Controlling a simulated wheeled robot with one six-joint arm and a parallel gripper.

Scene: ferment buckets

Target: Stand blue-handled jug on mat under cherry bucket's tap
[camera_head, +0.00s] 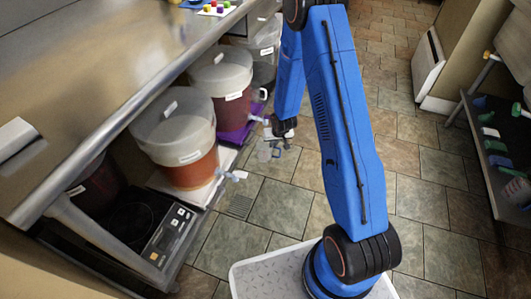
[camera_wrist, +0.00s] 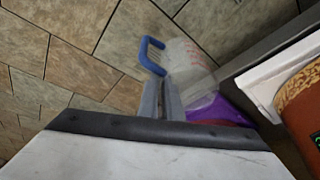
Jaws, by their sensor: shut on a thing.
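The clear jug (camera_wrist: 188,62) has a blue handle (camera_wrist: 151,54). My gripper (camera_wrist: 163,84) is shut on the handle in the wrist view. In the head view the jug (camera_head: 266,152) is faint, hanging below my gripper (camera_head: 277,141) over the floor, in front of the buckets. A dark red bucket (camera_head: 222,102) stands by a purple mat (camera_head: 238,136), which also shows beyond the jug in the wrist view (camera_wrist: 217,112). Its tap (camera_head: 258,119) points toward the aisle. An orange-red bucket (camera_head: 187,172) with a tap (camera_head: 232,175) is nearer. The bucket labels are too small to read.
The orange-red bucket stands on a white mat (camera_head: 178,191). Another bucket (camera_head: 265,65) stands farther back. A steel counter (camera_head: 110,60) overhangs the row. A black hotplate (camera_head: 135,220) is at lower left, shelves (camera_head: 500,170) at right. The tiled floor between is open.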

